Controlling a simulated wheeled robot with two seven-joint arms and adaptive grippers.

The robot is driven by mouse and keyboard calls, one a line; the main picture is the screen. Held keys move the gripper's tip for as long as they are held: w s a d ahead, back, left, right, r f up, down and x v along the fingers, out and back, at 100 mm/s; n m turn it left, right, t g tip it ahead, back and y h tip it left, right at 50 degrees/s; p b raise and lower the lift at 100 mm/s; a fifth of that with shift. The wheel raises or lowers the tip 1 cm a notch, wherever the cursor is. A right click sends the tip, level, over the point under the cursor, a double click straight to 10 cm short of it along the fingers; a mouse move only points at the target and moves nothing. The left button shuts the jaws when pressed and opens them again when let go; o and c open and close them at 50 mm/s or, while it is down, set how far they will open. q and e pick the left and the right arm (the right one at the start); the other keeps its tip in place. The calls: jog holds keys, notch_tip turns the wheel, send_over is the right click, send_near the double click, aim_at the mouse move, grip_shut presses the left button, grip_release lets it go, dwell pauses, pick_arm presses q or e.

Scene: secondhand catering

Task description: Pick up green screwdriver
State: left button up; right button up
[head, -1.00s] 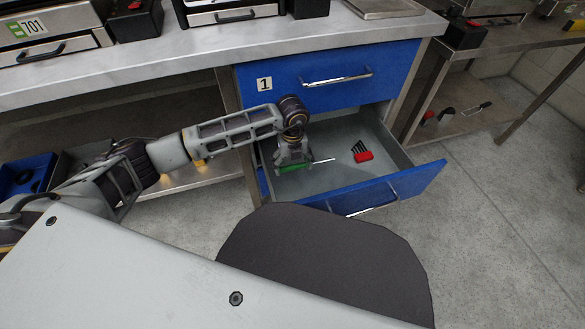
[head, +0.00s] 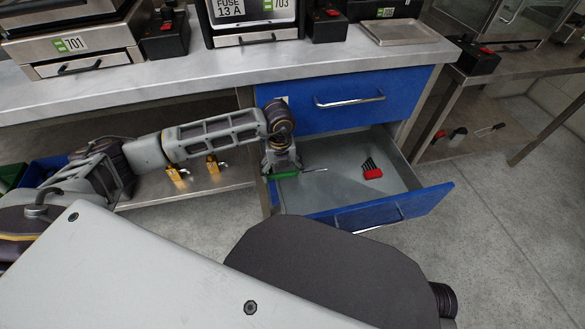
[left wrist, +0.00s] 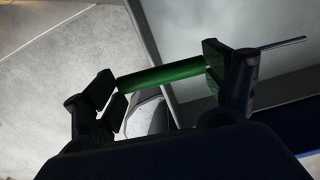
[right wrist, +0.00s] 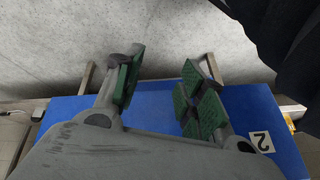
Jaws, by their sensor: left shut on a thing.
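The green screwdriver has a green handle (head: 286,174) and a thin metal shaft pointing right. My left gripper (head: 281,168) is at the left side of the open drawer. In the left wrist view, the handle (left wrist: 160,75) spans between the left gripper's (left wrist: 158,80) two fingers, and the shaft (left wrist: 282,46) sticks out past the right finger. The left gripper is shut on the screwdriver. My right gripper (right wrist: 160,80) is open and empty, with its fingers apart over a blue drawer front. The head view does not show its fingers.
The open drawer (head: 395,203) has a blue front and grey inside. A red holder with black prongs (head: 373,173) lies in it. A shut blue drawer (head: 350,97) is above, under the worktop (head: 200,83). A shelf (head: 190,187) is left of the drawers.

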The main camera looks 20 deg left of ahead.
pick_arm(q)
jog(key=s+a+p, duration=0.1)
jog(key=s+a, duration=0.5)
jog(key=a, duration=0.2)
jog(key=shift+a+p, duration=0.4)
pick_arm(e)
jog(key=shift+g+h, duration=0.4)
jog(key=v, duration=0.4)
jog(key=shift+w+d+r, duration=0.3)
jog(key=shift+w, duration=0.05)
pick_arm(q)
jog(key=shift+a+r, duration=0.1)
pick_arm(e)
jog(key=shift+w+a, duration=0.1)
